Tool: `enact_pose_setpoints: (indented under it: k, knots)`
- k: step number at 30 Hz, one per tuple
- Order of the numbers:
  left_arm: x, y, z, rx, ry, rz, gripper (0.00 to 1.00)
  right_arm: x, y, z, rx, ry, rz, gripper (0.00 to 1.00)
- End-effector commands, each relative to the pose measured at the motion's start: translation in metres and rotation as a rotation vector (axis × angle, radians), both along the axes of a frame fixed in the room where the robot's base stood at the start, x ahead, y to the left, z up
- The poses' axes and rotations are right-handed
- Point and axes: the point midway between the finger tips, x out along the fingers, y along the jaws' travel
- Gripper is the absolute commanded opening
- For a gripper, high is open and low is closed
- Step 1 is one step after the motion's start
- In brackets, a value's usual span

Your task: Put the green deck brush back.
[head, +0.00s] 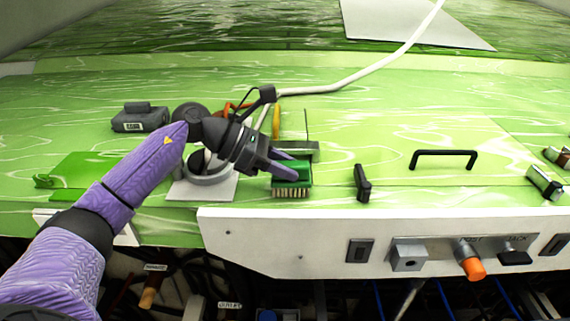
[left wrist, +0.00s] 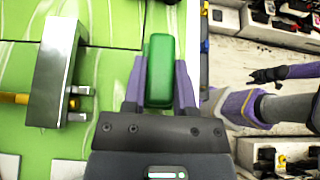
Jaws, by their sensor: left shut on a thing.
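The green deck brush (head: 291,180) has a green block and pale bristles pointing down. My left gripper (head: 287,163) is shut on it and holds it near the front edge of the green surface. The green block (left wrist: 160,70) also shows between the purple fingers in the left wrist view. I cannot tell whether the bristles touch the surface. In the left wrist view, a dark gripper-like shape (left wrist: 268,75) beside purple arm parts may be my right gripper; its fingers are unclear.
A grey metal block (left wrist: 55,72) with a yellow rod (left wrist: 14,97) is beside the brush. A black clip (head: 362,183) and black handle (head: 443,154) are to the right. A white front panel (head: 300,245) carries switches and an orange knob (head: 473,268). A white hose (head: 350,84) crosses behind.

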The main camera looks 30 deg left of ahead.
Motion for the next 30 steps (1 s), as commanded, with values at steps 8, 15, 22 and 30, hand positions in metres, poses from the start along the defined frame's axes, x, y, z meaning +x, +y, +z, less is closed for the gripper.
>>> enact_pose_setpoints:
  k: [8,15,22,30]
  knots:
    - [0.0,0.0,0.0006,0.0,0.0,0.0,0.0,-0.0002,-0.0036,0.0005,-0.006,0.001,0.001,0.59]
    - [0.0,0.0,-0.0016,0.0,0.0,0.0,0.0,-0.0004,-0.004,-0.0018,-0.007,0.002,0.001,0.59]
    - [0.0,0.0,-0.004,0.0,0.0,0.0,0.0,-0.0007,-0.0031,-0.0048,-0.006,0.002,0.001,0.59]
    - [-0.0001,0.0,-0.0043,0.0,0.0,0.0,0.72,-0.0007,0.002,-0.0051,0.003,0.002,-0.002,0.59]
